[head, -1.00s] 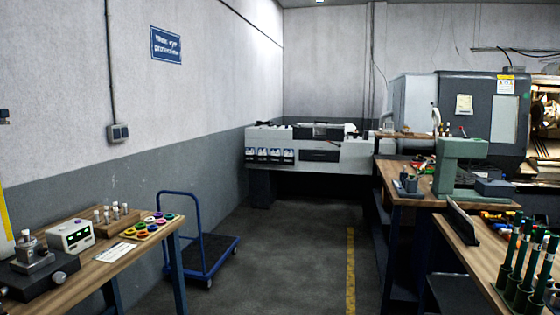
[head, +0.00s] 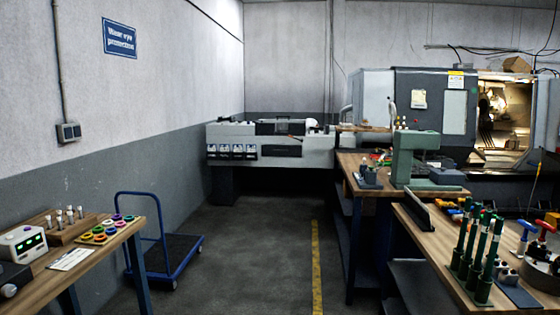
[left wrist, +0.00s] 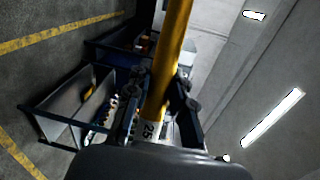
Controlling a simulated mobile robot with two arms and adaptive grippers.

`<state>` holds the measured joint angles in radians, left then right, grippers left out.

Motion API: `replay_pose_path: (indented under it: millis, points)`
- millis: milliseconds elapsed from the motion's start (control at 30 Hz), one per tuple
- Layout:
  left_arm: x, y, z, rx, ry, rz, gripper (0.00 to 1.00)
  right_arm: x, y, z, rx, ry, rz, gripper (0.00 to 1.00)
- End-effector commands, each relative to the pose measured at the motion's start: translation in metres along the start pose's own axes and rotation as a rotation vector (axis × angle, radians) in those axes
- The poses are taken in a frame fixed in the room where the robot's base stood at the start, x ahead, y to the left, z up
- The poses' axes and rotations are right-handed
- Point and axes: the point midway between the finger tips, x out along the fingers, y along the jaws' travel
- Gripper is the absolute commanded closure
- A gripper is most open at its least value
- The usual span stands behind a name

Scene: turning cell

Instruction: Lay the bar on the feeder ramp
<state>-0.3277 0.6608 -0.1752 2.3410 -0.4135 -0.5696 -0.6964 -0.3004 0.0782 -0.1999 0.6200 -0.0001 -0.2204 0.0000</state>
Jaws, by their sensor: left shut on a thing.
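My left gripper (left wrist: 160,98) is shut on a yellow bar (left wrist: 173,45) in the left wrist view. The bar runs up out of the picture from between the fingers, and a pale band marked 25 shows near its lower end. Neither the bar nor my grippers show in the head view. The long grey and white feeder (head: 270,146) stands against the back wall in the head view, left of the lathe. Its top carries dark parts; which part is the ramp is too small to tell.
A blue trolley (head: 180,250) stands by the left wall beside a gauge bench (head: 95,262). Wooden benches at right carry a green press (head: 415,160) and green tool holders (head: 480,255). The lathe (head: 435,110) is behind them. Clear floor with a yellow line (head: 316,260) lies between.

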Motion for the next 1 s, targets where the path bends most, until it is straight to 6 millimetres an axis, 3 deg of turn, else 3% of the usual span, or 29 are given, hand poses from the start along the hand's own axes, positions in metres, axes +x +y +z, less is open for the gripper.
replay_pose_path:
  millis: [167, 400, 600, 1000]
  points:
    - [-0.016, 0.005, -0.017, -0.012, -0.001, -0.011, 1.0, -0.001, 0.001, 0.001, 0.0, -0.001, 0.001, 0.6]
    - [-0.059, 0.021, -0.052, -0.025, -0.042, -0.01, 1.0, -0.001, 0.002, 0.001, -0.001, -0.001, 0.002, 0.6]
    - [-0.085, 0.023, -0.065, -0.019, -0.086, -0.007, 1.0, -0.001, 0.003, 0.001, -0.001, -0.001, 0.003, 0.6]
    - [-0.093, 0.027, -0.068, -0.012, -0.106, -0.004, 1.0, -0.001, 0.003, 0.001, -0.001, -0.001, 0.003, 0.6]
